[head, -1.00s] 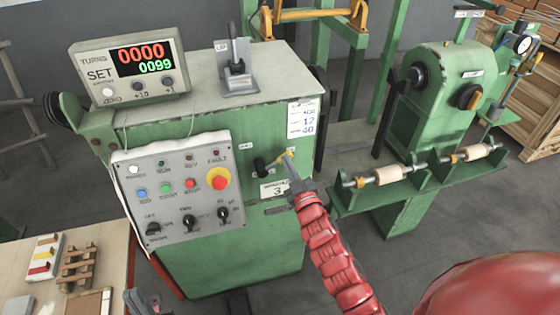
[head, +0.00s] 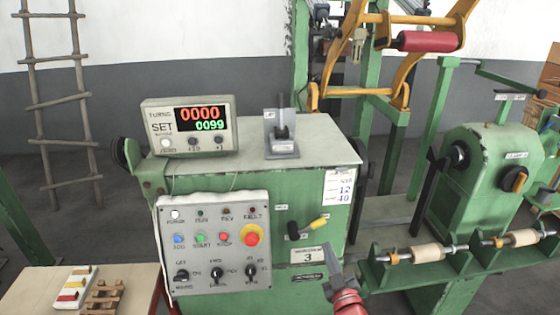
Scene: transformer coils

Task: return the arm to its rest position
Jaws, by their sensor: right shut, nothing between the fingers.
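My right gripper (head: 333,266) shows at the bottom centre of the head view, grey fingers shut and empty, with a red wrist below it. Most of my right arm is below the frame. My left gripper is not in view.
The control panel (head: 214,240) and the counter display (head: 190,126), reading 0000 and 0099, are on the cabinet's left. A green winding machine (head: 485,165) with rollers stands at the right. A wooden table (head: 125,290) is at the lower left.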

